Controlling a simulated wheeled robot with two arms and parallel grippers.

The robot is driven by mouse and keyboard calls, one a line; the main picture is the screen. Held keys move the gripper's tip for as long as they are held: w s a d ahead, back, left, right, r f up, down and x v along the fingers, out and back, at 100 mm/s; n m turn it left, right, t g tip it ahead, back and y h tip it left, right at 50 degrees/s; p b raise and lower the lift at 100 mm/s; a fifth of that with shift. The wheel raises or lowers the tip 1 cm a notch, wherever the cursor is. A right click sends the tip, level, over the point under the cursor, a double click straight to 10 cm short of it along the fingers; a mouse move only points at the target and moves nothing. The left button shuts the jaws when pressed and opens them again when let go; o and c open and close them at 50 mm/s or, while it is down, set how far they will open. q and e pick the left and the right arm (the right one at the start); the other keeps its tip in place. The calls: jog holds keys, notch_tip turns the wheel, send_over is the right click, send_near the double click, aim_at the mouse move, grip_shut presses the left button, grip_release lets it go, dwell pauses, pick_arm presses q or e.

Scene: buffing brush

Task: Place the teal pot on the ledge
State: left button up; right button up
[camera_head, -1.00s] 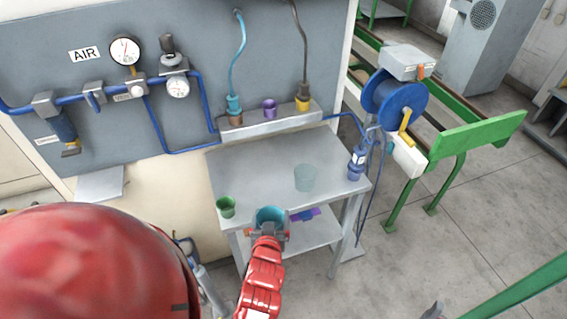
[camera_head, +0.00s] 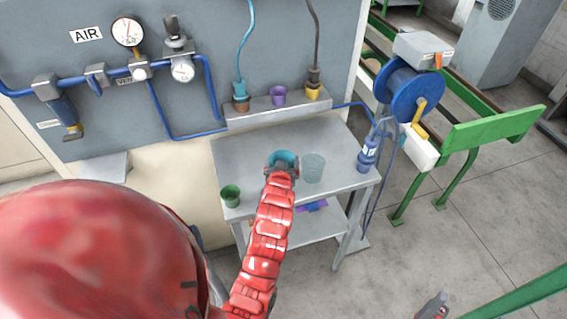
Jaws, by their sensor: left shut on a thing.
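The teal pot (camera_head: 285,156) is over the grey table in the middle. My left gripper (camera_head: 281,167) is shut on the pot's near side and holds it roughly upright. The gripper hides its lower part, so I cannot tell how high it is above the tabletop. The ledge (camera_head: 277,117) is a grey shelf at the table's back, against the panel. On it stand a brown pot (camera_head: 241,105), a purple pot (camera_head: 279,95) and a yellow pot (camera_head: 313,93). A grey and red part of my right arm shows at the bottom edge; its jaws cannot be made out.
A clear glass (camera_head: 313,168) stands just right of the teal pot. A green pot (camera_head: 230,195) is at the table's (camera_head: 240,160) front left corner. Hoses rise from the brown and yellow pots.

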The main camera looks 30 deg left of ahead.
pick_arm(q)
jog(key=shift+w+a+f, duration=0.1)
jog(key=shift+w+a, duration=0.15)
jog(key=shift+w, duration=0.15)
jog(key=shift+w+a+f+p, duration=0.1)
jog(key=shift+f+p, duration=0.05)
jog(key=shift+p, duration=0.25)
notch_tip(320, 180, down, 3)
jog(key=shift+f+p, duration=0.1)
jog(key=shift+p, duration=0.65)
jog(key=shift+f, duration=0.2)
jog(key=o, duration=1.1)
jog(key=shift+c, duration=0.2)
